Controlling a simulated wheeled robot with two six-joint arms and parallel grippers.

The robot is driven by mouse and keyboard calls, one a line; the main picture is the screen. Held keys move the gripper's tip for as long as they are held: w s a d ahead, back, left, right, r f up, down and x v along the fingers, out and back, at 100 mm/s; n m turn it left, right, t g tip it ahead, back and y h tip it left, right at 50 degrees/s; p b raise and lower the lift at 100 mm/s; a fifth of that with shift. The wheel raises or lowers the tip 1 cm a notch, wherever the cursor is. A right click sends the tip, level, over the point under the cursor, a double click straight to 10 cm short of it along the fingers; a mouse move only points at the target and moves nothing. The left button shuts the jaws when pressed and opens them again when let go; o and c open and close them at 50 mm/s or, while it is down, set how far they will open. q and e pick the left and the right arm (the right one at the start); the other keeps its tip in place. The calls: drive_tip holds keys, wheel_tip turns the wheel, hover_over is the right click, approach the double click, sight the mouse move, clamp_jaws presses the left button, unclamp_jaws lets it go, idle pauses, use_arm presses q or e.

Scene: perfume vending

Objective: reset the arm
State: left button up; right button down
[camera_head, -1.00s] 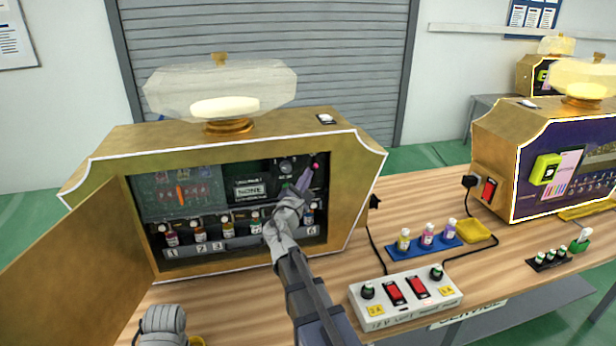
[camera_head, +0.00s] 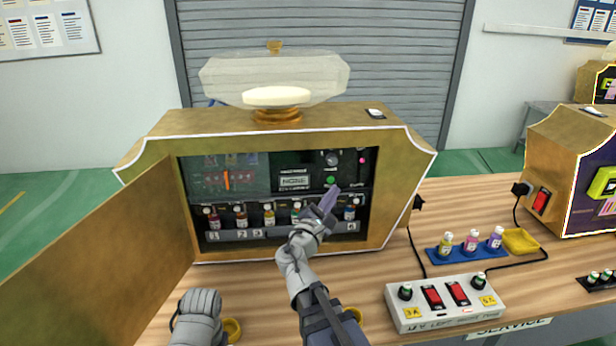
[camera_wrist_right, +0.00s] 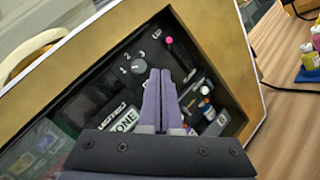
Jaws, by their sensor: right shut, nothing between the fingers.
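My right gripper (camera_head: 327,203) is in front of the open gold perfume machine (camera_head: 405,160), near the right part of its bottle row. It is shut and empty; its two purple fingers (camera_wrist_right: 161,100) lie together in the right wrist view. Behind them are a dark panel with a knob (camera_head: 332,158), a green light (camera_head: 330,180) and a display (camera_head: 294,181). The arm hides part of the numbered bottle row. A grey part of my left arm (camera_head: 198,308) shows at the bottom left, but its fingers are not visible.
The machine's door (camera_head: 125,250) stands open to the left. A white switch box (camera_head: 445,302) with red switches, a blue tray of small bottles (camera_head: 470,252) and a yellow dish (camera_head: 520,241) are on the wooden table to the right. A second machine (camera_head: 570,170) stands farther right.

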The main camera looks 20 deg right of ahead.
drive_tip(key=s+a+f+m+g+y+p, duration=0.3)
drive_tip(key=s+a+f+m+g, duration=0.15)
drive_tip(key=f, duration=0.25)
drive_tip(key=s+a+f+m+g+y+p, duration=0.3)
drive_tip(key=s+a+f+m+g, duration=0.1)
drive_tip(key=s+a+f+m, duration=0.15)
drive_tip(key=s+a+f+m+g+y+p, duration=0.1)
drive_tip(key=s+a+f+g+y, duration=0.1)
drive_tip(key=s+a, duration=0.3)
drive_tip(key=s+a+f+m+g+y+p, duration=0.1)
drive_tip(key=s+a+y, duration=0.4)
drive_tip(key=a, duration=0.5)
wheel_tip(320, 180, down, 2)
drive_tip(key=shift+s+a+f+m+g, duration=0.1)
drive_tip(key=shift+s+a+m+g, duration=0.2)
drive_tip(key=shift+m+g, duration=0.7)
drive_tip(key=shift+d, duration=0.1)
